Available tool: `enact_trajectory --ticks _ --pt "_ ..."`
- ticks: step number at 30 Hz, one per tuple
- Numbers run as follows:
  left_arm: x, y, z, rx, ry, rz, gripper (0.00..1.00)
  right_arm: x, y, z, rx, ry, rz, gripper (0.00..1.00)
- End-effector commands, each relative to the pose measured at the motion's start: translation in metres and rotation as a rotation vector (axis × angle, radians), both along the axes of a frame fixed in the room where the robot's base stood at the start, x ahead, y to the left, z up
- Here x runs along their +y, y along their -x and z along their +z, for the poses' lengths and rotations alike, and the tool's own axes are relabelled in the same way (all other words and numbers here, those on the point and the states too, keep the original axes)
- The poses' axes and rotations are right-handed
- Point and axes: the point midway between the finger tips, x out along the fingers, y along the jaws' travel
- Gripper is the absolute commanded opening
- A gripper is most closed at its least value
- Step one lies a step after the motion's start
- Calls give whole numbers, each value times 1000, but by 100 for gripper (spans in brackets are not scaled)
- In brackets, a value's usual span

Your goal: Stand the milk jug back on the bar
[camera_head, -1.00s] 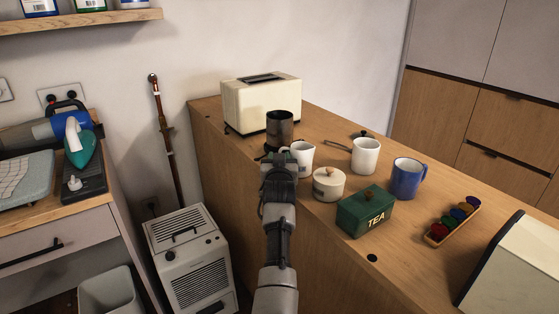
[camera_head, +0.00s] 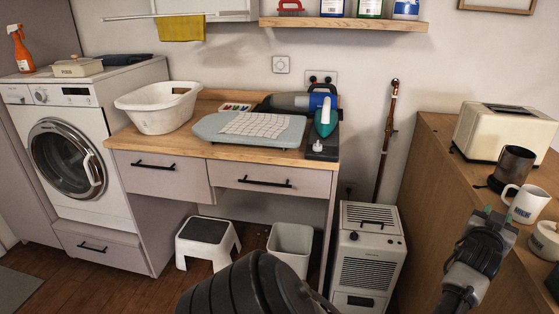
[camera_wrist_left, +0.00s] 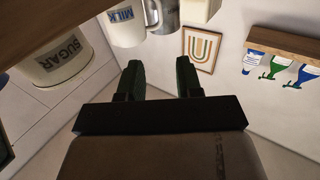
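The milk jug (camera_head: 527,203) is a white mug-shaped jug with a dark label. It stands upright on the wooden bar (camera_head: 428,165), near its left edge, in front of a dark metal pot (camera_head: 513,168). In the left wrist view, which looks upside down, the jug (camera_wrist_left: 126,28) reads MILK. My left gripper (camera_head: 496,219) is just in front of the jug. Its two fingers (camera_wrist_left: 160,78) are apart with nothing between them, and a gap shows between them and the jug. My right gripper is in neither view.
A cream toaster (camera_head: 503,131) stands behind the pot on the bar. A white sugar pot (camera_head: 545,241) is right of my left gripper, also large in the wrist view (camera_wrist_left: 62,58). A white heater-like unit (camera_head: 369,255) and a bin (camera_head: 291,245) stand on the floor left of the bar.

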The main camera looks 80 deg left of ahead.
Motion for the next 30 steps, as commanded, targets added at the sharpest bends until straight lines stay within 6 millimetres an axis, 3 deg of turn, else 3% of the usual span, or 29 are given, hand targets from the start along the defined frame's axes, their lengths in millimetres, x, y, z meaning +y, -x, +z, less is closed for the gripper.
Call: enact_trajectory --ticks 8,11,14,20,23,26,29,30 --pt "-59 49 0 -56 -130 -160 35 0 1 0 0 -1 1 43" --pt "-87 61 -20 -36 -139 -239 35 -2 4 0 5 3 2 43" --pt "-110 67 -58 26 -124 -309 35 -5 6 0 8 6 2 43" --pt "-138 77 -151 200 -69 -399 35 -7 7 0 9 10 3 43" --pt "-150 89 -210 313 -35 -436 35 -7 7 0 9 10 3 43" --pt "-163 114 -280 454 9 -474 35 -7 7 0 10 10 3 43" --pt "-178 161 -363 631 62 -515 35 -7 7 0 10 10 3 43" --pt "-183 185 -396 705 83 -529 35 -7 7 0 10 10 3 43"
